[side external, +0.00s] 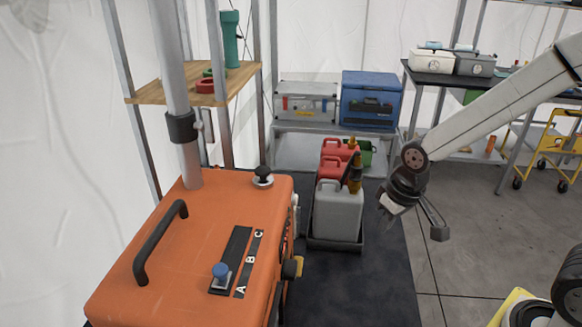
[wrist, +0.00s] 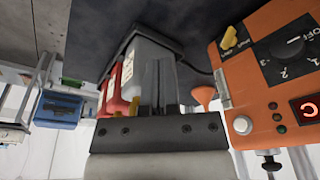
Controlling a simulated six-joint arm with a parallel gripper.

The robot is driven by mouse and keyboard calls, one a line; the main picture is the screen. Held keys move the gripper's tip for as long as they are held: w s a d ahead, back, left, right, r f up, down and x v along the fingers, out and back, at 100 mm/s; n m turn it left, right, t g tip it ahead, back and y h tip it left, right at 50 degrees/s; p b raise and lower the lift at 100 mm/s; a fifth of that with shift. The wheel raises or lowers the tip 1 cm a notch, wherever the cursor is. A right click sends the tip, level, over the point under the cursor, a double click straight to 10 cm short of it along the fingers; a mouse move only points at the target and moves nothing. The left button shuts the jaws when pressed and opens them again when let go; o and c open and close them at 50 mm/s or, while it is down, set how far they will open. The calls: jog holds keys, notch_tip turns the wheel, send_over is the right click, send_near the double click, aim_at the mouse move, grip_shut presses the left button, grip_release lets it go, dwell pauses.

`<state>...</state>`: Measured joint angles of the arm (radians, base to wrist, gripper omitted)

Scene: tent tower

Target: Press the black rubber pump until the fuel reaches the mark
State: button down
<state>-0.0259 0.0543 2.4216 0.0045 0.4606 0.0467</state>
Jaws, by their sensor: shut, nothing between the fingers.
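The orange machine (side external: 190,240) stands at the left in the side view. A black rounded knob on a silver collar, which looks like the rubber pump (side external: 263,173), sits on its top near the far right corner. What looks like the same pump shows at the lower right of the wrist view (wrist: 271,165). No fuel level can be made out. My gripper (side external: 390,208) is shut and empty, in the air right of the machine, apart from the pump. Its fingers (wrist: 158,80) show in the wrist view.
A grey jerrycan (side external: 338,212) and red cans (side external: 332,168) stand in a black tray between the machine and my gripper. The machine's front panel has a yellow knob (wrist: 229,38) and a black dial (wrist: 288,48). A black handle (side external: 160,243) rises from its top.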

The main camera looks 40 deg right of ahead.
jog(key=w+a+r+m+g, duration=0.1)
jog(key=w+a+r, duration=0.2)
jog(key=w+r, duration=0.3)
jog(key=w+a+r+g, duration=0.1)
jog(key=w+a+r, duration=0.25)
jog(key=w, duration=0.45)
jog(key=m+g, duration=0.2)
send_near(263, 173)
jog(key=shift+w+d+r, duration=0.25)
jog(key=shift+w+d, duration=0.25)
jog(key=shift+w, duration=0.1)
jog(key=shift+f, duration=0.2)
jog(key=shift+s+a+f, duration=0.1)
jog(key=shift+s+f, duration=0.05)
jog(key=shift+f, duration=1.5)
jog(key=shift+s+f, duration=0.2)
jog(key=shift+f, duration=1.45)
jog(key=shift+f, duration=0.1)
